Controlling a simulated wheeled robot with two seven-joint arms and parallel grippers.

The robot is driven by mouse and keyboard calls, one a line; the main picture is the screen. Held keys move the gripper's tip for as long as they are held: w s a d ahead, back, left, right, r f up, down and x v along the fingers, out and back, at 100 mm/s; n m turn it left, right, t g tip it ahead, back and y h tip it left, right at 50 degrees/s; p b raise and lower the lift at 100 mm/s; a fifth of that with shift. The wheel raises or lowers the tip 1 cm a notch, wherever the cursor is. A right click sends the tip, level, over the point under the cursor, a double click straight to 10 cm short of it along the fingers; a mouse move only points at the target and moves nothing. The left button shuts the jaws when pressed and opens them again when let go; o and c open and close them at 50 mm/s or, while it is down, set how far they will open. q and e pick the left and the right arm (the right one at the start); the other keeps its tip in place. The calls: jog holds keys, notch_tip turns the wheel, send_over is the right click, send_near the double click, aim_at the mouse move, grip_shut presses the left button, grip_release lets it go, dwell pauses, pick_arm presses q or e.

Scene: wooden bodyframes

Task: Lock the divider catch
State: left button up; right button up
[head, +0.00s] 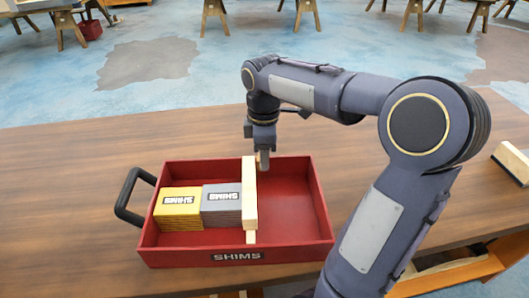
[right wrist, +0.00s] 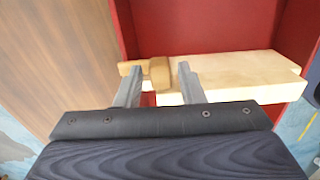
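A red tray marked SHIMS (head: 290,258) stands on the wooden table. A pale wooden divider (head: 250,205) crosses it; in the right wrist view the divider (right wrist: 240,75) runs to the right. A small tan wooden catch (right wrist: 160,73) lies by the divider's end, its narrow part pointing left. My right gripper (head: 264,163) is over the divider's far end in the head view. In the right wrist view the right gripper (right wrist: 158,78) is open, the catch's thick part between its fingertips with gaps on both sides. My left gripper is not in view.
Yellow shims (head: 178,208) and grey shims (head: 221,205) stand left of the divider. The tray's right compartment (head: 288,215) looks empty. A black handle (head: 126,197) sticks out left. A wood-and-black block (head: 514,162) lies at far right. The table's left part is clear.

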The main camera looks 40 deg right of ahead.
jog(key=shift+o, duration=0.4)
jog(key=shift+r, duration=0.1)
jog(key=shift+r, duration=0.35)
notch_tip(320, 180, up, 7)
jog(key=shift+f+p, duration=0.1)
jog(key=shift+p, duration=0.65)
